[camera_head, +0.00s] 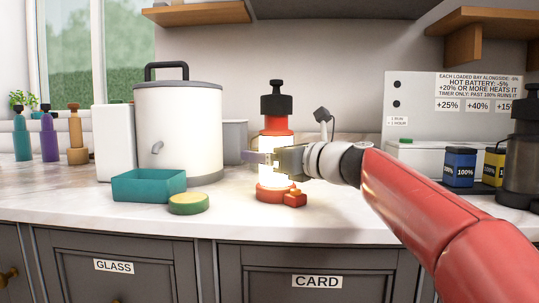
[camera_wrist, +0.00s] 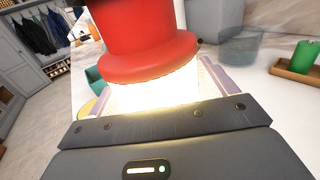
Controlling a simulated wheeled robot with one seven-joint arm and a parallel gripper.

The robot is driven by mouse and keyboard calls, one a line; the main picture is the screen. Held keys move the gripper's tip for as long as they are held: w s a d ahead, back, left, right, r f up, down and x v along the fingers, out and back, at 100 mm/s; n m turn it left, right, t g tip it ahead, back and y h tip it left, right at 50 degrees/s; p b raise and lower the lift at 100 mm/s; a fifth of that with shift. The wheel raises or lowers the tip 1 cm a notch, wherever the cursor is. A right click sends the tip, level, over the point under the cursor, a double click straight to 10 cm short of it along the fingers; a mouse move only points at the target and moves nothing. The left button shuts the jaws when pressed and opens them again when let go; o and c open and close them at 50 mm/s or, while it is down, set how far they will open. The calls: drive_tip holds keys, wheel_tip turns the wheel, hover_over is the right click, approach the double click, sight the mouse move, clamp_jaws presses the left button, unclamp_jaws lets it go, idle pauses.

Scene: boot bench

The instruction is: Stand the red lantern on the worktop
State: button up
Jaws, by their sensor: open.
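The red lantern (camera_head: 277,124) stands upright on the white marble worktop (camera_head: 240,222), with a black top, a glowing middle and a red base. A small red-orange block shows at the front of its base. My gripper (camera_head: 268,158) reaches in from the right at the height of the glowing part. In the wrist view the lantern (camera_wrist: 140,45) fills the space between my open fingers (camera_wrist: 155,95), one finger on each side. I cannot tell whether either finger touches it.
A teal tray (camera_head: 148,186), a green-and-yellow round thing (camera_head: 188,204) and a white urn (camera_head: 178,130) are to the left. A white panel with labels (camera_head: 440,105), blue and yellow batteries (camera_head: 460,167) and a dark canister (camera_head: 520,160) are to the right.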

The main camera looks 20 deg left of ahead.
drive_tip(key=b+v, duration=0.1)
drive_tip(key=v, duration=1.1)
